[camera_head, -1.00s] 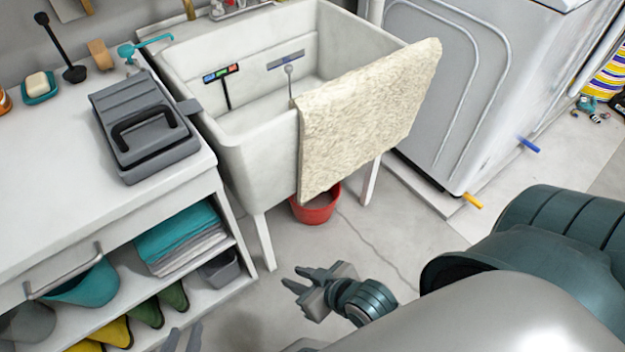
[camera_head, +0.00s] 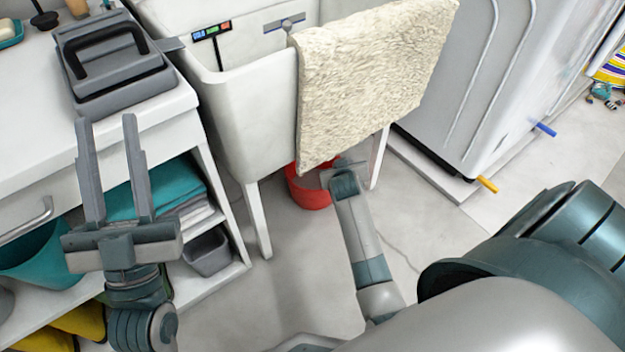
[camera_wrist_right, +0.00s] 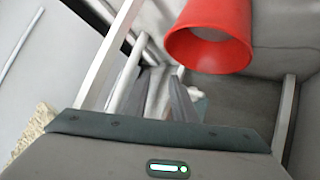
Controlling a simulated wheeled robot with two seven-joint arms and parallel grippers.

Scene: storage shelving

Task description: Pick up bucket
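A red bucket (camera_head: 309,190) stands on the floor under the sink, partly hidden by the hanging towel and my right gripper (camera_head: 343,168). In the right wrist view, the red bucket (camera_wrist_right: 208,40) shows at the top, its round opening visible, between the lines of my widely parted fingers. The right gripper is open; I cannot tell whether it touches the bucket. A teal bucket (camera_head: 45,258) sits on the shelf at the lower left. My left gripper (camera_head: 109,135) is open and empty in front of the counter and shelf.
A beige towel (camera_head: 375,75) hangs over the white sink (camera_head: 245,120), whose legs stand near the red bucket. A grey caddy (camera_head: 115,65) sits on the counter. A white machine (camera_head: 480,60) stands at right.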

